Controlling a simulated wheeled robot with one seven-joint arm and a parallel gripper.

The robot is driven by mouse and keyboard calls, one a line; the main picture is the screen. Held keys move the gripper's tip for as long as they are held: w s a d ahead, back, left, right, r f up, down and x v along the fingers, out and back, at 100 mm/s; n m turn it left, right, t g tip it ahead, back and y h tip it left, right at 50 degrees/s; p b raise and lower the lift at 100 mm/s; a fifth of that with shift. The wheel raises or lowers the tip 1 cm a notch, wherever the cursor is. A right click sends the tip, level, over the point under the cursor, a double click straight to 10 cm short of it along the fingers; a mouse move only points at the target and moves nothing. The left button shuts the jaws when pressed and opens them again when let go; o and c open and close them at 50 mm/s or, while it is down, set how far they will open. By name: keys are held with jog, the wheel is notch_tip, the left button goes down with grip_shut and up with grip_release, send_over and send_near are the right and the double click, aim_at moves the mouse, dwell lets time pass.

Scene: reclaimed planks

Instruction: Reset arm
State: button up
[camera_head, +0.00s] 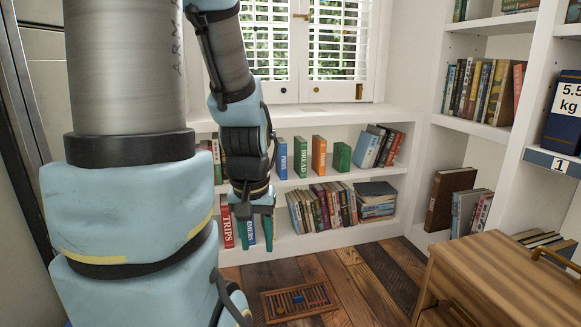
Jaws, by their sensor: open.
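My arm hangs down in the left and middle of the head view, with light blue padded covers over grey metal links. My gripper (254,233) is at its lower end, pointing down in front of the lower bookshelf. Its two teal fingers are apart, and nothing shows between them. A red book with "TRIPS" on its spine (227,226) stands behind and to the left of the fingers. A blue book (250,231) shows behind the gap between the fingers. My upper arm hides part of the shelf's left side.
A white bookshelf (340,178) with many books runs under a shuttered window (302,45). Tall shelves with a blue "5.5 kg" box (563,112) stand at right. A wooden cabinet (500,280) is at lower right. A slatted wooden tray (300,301) lies on the plank floor.

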notch_tip(320, 180, up, 37)
jog(key=p, duration=3.5)
jog(key=shift+p, duration=0.3)
